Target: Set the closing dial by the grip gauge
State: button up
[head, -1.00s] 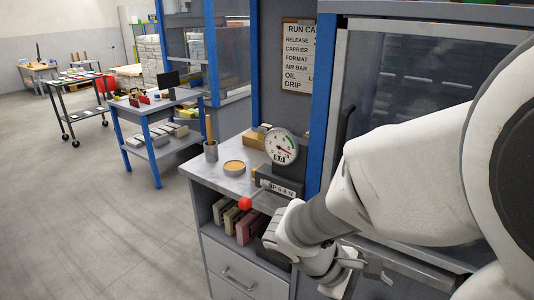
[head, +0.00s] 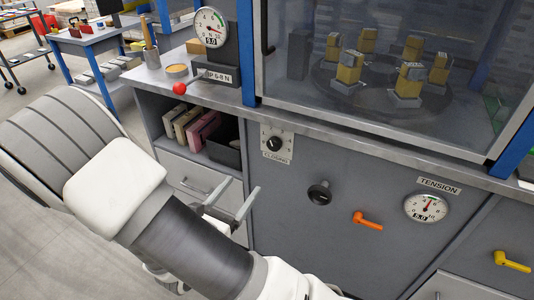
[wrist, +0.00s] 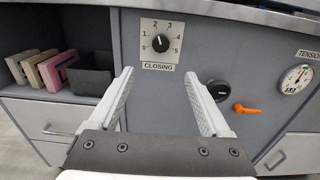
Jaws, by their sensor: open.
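The closing dial is a black knob (head: 273,143) on a white scale plate marked CLOSING, on the grey cabinet front. In the wrist view the dial (wrist: 161,43) shows numbers from 0 to 5; its white mark seems to point up and left, but is too small to read surely. A round gauge (head: 211,27) stands on the counter, with a red needle pointing to the lower right, a 5.0 plate and a partly hidden label; I take it as the grip gauge. My gripper (head: 241,187) is open and empty, below and left of the dial. Its fingers (wrist: 158,74) are apart from the dial.
A red-balled lever (head: 180,88) sticks out below the gauge. Right of the dial are a black knob (head: 319,193), an orange handle (head: 367,221), a TENSION gauge (head: 426,207) and a yellow handle (head: 512,262). An open shelf with books (head: 188,120) lies left.

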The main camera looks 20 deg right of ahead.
aim_at(273, 147)
jog(key=b+x, duration=0.3)
jog(key=x, duration=1.4)
jog(key=shift+d+r, duration=0.1)
grip_shut()
